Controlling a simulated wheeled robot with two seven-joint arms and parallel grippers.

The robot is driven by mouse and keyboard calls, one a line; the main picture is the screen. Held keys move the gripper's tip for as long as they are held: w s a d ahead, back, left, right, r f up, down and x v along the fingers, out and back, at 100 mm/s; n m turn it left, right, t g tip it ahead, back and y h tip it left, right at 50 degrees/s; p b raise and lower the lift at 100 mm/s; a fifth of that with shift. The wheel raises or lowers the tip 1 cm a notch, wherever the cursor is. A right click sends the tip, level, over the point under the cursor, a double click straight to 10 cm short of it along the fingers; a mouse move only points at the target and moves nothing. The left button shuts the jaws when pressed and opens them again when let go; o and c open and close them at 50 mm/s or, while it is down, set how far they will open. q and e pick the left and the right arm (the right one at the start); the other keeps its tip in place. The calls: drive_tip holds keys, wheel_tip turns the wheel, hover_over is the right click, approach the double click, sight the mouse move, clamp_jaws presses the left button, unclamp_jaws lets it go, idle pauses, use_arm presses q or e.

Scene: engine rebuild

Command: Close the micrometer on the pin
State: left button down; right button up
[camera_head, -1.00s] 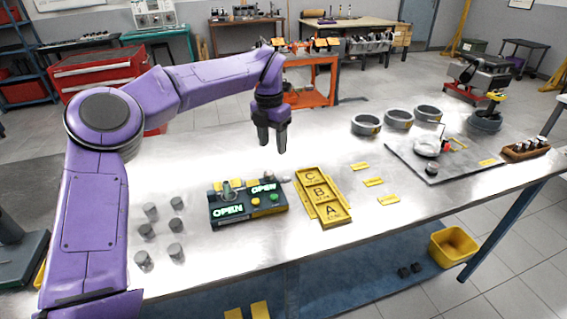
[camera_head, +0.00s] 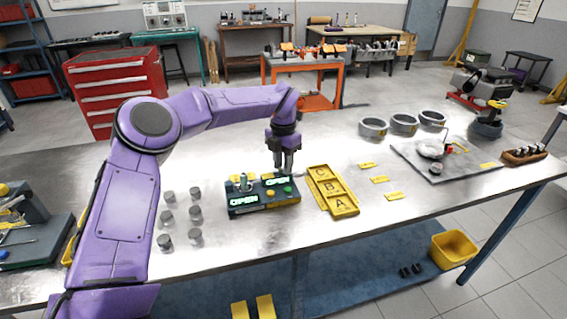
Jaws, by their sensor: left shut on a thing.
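The micrometer (camera_head: 262,206) is a dark block on the metal bench, with two green displays that read OPEN and yellow and green buttons on top. A small grey pin (camera_head: 243,183) stands upright at its left rear. My left gripper (camera_head: 284,168) points straight down at the micrometer's right rear end. Its fingers are shut on the micrometer's grey thimble, which they mostly hide. Whether the micrometer touches the pin is too small to tell. My right gripper is out of view.
Several grey cylinders (camera_head: 167,216) stand left of the micrometer. A yellow tray (camera_head: 319,178) marked C, B, A lies close on its right. Yellow tags (camera_head: 379,180), grey rings (camera_head: 373,128) and a grey plate (camera_head: 408,158) lie farther right. The front bench strip is clear.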

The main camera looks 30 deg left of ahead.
use_arm(q)
drive_tip(key=shift+f+n+b, duration=0.15)
drive_tip(key=shift+n+b, duration=0.6)
drive_tip(key=shift+n, duration=0.25)
drive_tip(key=n+b, duration=0.2)
drive_tip(key=n, duration=0.1)
drive_tip(key=shift+n, duration=0.3)
drive_tip(key=n+b, duration=0.4)
drive_tip(key=n, duration=0.2)
drive_tip(key=shift+f, duration=0.1)
drive_tip(key=n+b, duration=0.5)
drive_tip(key=n, duration=0.1)
drive_tip(key=shift+n, duration=0.4)
drive_tip(key=n+b, duration=0.2)
drive_tip(key=n, duration=0.1)
drive_tip(key=shift+n+b, duration=0.85)
drive_tip(key=shift+n, duration=0.35)
